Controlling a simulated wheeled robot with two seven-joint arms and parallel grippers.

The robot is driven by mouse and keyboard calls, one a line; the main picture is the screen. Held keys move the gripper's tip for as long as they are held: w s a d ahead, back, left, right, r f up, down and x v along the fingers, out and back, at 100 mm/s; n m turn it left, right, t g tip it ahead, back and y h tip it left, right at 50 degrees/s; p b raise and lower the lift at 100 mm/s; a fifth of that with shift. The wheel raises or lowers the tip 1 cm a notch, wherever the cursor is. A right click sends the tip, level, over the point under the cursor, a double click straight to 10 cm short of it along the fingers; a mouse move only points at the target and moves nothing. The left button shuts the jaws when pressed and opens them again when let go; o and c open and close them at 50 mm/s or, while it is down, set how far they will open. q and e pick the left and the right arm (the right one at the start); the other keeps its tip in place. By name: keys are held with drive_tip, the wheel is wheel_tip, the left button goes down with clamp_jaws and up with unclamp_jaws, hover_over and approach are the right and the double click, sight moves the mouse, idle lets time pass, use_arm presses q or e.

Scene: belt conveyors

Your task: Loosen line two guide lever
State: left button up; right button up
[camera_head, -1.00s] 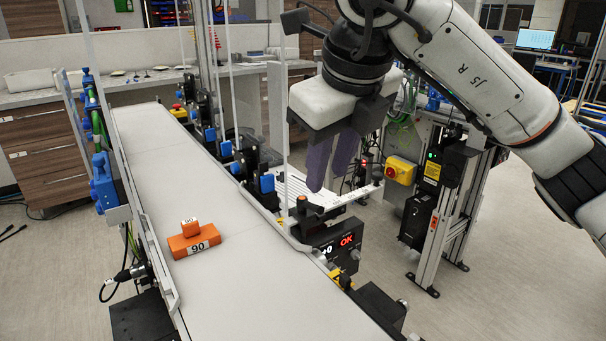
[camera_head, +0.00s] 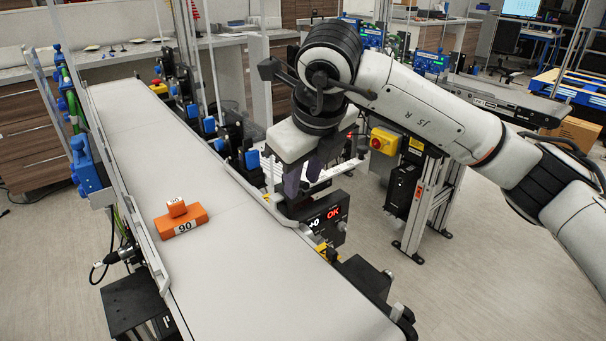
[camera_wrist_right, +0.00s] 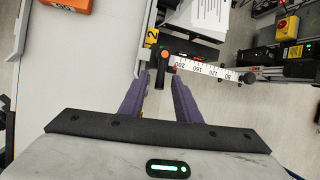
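My right gripper (camera_head: 302,176) hangs fingers down beside the right edge of the first belt, just above and behind the black display box (camera_head: 326,216) reading "+0" and "OK". In the right wrist view its two purple fingers (camera_wrist_right: 160,98) are apart, with nothing gripped. A small dark part (camera_wrist_right: 158,76) shows between them; I cannot tell for certain whether it is the guide lever. Beyond the fingertips are a yellow "2" tag (camera_wrist_right: 151,37), an orange button (camera_wrist_right: 165,54) and a white ruler scale (camera_wrist_right: 208,69). My left gripper is out of view.
Blue-knobbed guide posts (camera_head: 208,125) line the belt edge. A yellow switch box (camera_head: 384,141) stands on a frame at right. Floor at lower right is clear.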

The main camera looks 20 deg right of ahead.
clamp_jaws()
drive_tip(key=shift+d, duration=0.1)
drive_tip(key=shift+w+d+r+n+g+y+p, duration=0.15)
drive_tip(key=shift+w+d+n+g+y, duration=0.65)
drive_tip(key=shift+n, duration=2.35)
drive_tip(key=shift+w+d+f+n+g+y+p, duration=0.2)
drive_tip(key=shift+w+n+g+y, duration=1.05)
drive_tip(key=shift+n, duration=1.95)
drive_tip(key=shift+w+d+r+n+g+y+p, duration=0.2)
drive_tip(key=shift+w+d+n+g+y, duration=0.4)
drive_tip(key=shift+w+n, duration=1.7)
drive_tip(key=shift+s+n, duration=0.85)
drive_tip(key=shift+n, duration=0.1)
unclamp_jaws()
